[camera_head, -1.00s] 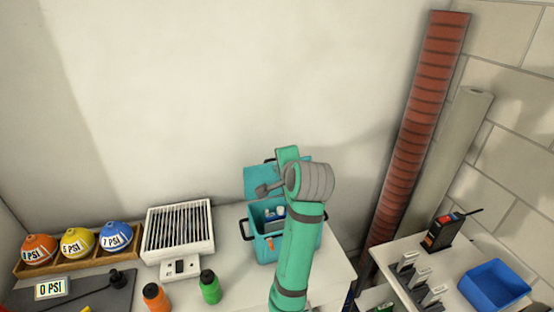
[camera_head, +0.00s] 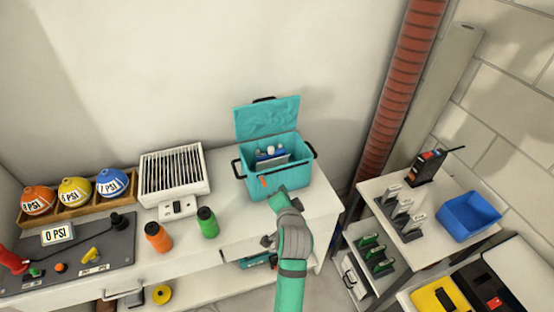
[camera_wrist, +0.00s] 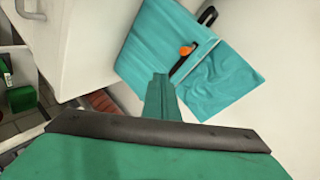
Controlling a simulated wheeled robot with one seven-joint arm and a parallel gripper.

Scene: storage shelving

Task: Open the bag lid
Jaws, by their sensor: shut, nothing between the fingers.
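The teal bag (camera_head: 283,178) stands on the white counter with its lid (camera_head: 267,118) raised upright at the back. Its inside is exposed and holds a few white and blue items (camera_head: 270,154). An orange clasp (camera_head: 263,181) is on the front. In the wrist view the bag (camera_wrist: 150,45), its lid (camera_wrist: 220,80) and the clasp (camera_wrist: 186,50) appear tilted. My gripper (camera_wrist: 160,80) is shut and empty, pointing toward the bag. In the head view my gripper (camera_head: 281,194) is low at the bag's front; I cannot tell whether it touches.
A white grille box (camera_head: 173,175), an orange bottle (camera_head: 158,237) and a green bottle (camera_head: 207,222) stand left of the bag. A side shelf at right holds a blue bin (camera_head: 468,216). A red ribbed pipe (camera_head: 400,90) rises behind. The space above the bag is free.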

